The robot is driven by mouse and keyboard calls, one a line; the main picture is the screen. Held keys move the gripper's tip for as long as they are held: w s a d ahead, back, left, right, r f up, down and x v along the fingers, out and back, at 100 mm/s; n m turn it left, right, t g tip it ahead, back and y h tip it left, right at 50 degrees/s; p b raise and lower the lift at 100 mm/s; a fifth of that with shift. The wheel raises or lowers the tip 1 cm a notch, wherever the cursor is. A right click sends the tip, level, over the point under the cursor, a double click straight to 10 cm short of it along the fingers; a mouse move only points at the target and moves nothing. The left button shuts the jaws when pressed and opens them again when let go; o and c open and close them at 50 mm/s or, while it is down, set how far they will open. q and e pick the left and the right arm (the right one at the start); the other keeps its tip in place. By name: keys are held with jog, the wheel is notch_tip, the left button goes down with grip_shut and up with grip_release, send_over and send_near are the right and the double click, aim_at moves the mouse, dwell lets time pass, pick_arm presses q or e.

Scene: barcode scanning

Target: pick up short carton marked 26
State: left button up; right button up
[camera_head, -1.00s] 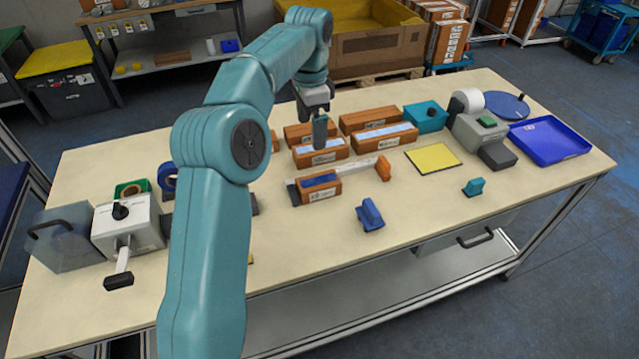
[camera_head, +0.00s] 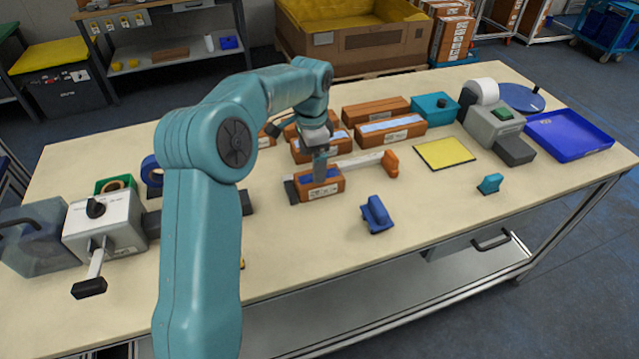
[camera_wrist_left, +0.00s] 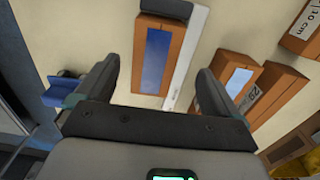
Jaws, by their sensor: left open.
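A short orange-brown carton with a blue top (camera_head: 322,190) lies near the middle of the table. Its label is too small to read. My left gripper (camera_head: 321,172) is over it, pointing down. In the left wrist view the open fingers (camera_wrist_left: 152,88) are on either side of the view, and the blue-topped carton (camera_wrist_left: 153,58) shows between and beyond them. Another carton (camera_wrist_left: 245,90), with a label that seems to start with 2, is just right of the right finger. My right gripper is not in view.
A pale measuring bar with an orange end (camera_head: 389,164) lies right against the carton. More cartons (camera_head: 392,131) stand behind it. A blue stand-like piece (camera_head: 376,213) is in front to the right. A grey device (camera_head: 104,222) is at left. The front table is mostly clear.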

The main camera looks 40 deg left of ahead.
pick_arm(q)
jog(key=shift+s+d, duration=0.2)
jog(key=shift+s+d+f, duration=0.15)
jog(key=shift+s+f, duration=0.05)
jog(key=shift+f, duration=0.1)
jog(key=f, duration=0.2)
jog(key=w+f, duration=0.1)
jog(key=f, duration=0.1)
jog(key=shift+f, duration=0.4)
jog(key=shift+s+r, duration=0.2)
jog(key=shift+s, duration=0.05)
jog(key=shift+w+f, duration=0.2)
jog(key=c, duration=1.3)
jog(key=shift+s+r, duration=0.1)
jog(key=shift+c, duration=0.2)
